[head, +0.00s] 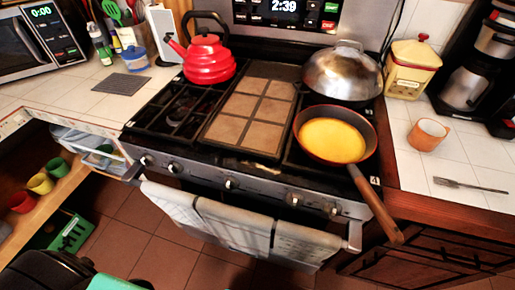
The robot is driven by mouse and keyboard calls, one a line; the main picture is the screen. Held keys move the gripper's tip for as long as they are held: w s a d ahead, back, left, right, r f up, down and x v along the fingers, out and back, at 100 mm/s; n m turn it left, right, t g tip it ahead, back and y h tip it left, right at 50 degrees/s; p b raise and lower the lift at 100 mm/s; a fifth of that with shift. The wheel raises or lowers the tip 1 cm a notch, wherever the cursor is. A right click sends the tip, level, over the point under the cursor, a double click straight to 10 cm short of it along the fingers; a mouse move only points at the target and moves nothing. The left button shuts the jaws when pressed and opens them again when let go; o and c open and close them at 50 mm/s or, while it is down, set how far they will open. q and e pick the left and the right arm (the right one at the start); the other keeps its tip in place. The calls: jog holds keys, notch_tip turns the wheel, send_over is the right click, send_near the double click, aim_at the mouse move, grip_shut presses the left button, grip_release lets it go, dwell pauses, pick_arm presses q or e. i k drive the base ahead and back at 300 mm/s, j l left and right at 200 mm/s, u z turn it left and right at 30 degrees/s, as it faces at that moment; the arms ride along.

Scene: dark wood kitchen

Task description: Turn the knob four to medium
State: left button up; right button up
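The stove (270,182) stands in the middle of the head view, with a row of several small silver knobs along its front panel. From left to right I see a knob at the left end (146,160), one beside it (174,168), a middle knob (231,184), one right of the middle (294,199) and one at the right end (333,210). Number labels and pointer marks are too small to read, so I cannot tell their settings. Neither gripper shows; only dark and green parts, probably mine, are at the bottom left.
A red kettle (208,60), a lidded steel pan (342,72) and a frying pan with yellow contents (333,139) sit on the stove. The frying pan's wooden handle (374,204) sticks out past the front, right of the knobs. Towels (245,222) hang on the oven bar below them.

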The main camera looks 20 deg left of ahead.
aim_at(333, 208)
jog(key=j+z, duration=0.2)
jog(key=j, duration=0.45)
jog(key=k+j+z, duration=0.2)
jog(key=j, duration=0.4)
jog(key=j+z, duration=0.15)
jog(key=j, duration=0.5)
jog(key=l+z, duration=0.1)
jog(key=z, duration=0.25)
jog(key=l+z, duration=0.1)
jog(key=z, duration=0.25)
jog(key=k+l+z, duration=0.1)
jog(key=z, duration=0.25)
